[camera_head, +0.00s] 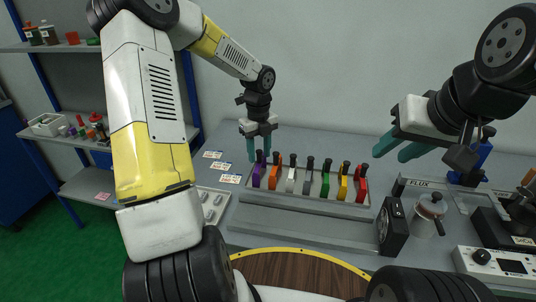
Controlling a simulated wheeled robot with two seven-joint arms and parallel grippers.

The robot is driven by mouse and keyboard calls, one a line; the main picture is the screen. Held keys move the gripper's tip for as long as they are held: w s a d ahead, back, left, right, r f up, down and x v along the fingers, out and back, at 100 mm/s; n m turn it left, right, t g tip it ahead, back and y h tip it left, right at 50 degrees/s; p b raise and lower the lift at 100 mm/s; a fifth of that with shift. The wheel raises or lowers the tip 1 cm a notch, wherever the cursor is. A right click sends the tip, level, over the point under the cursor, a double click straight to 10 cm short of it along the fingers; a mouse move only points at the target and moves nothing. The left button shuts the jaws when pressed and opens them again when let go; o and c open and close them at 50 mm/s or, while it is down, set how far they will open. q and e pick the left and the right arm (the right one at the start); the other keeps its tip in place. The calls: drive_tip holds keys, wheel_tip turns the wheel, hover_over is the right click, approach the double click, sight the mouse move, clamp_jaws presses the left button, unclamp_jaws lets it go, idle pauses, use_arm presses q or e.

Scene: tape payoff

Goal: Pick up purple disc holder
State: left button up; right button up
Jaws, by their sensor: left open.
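The purple disc holder (257,175) stands upright at the left end of a row of coloured holders in a grey rack (290,193). It has a dark knob on top. My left gripper (264,157) is open, with its teal fingers pointing down at the purple holder's top. One finger is left of the knob and the other to its right; I cannot tell whether they touch it. My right gripper (388,152) is held above the table to the right of the row, its teal fingers apart and empty.
Right of the purple holder stand orange (273,177), white (291,179), grey (307,182), green (325,184), yellow (343,187) and red (361,189) holders, closely spaced. A black box (392,226) and a metal pot (428,215) stand at right. Paper labels (221,166) lie left.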

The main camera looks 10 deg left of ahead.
use_arm(q)
drive_tip(key=shift+f, duration=0.5)
clamp_jaws()
drive_tip(key=shift+r, duration=0.1)
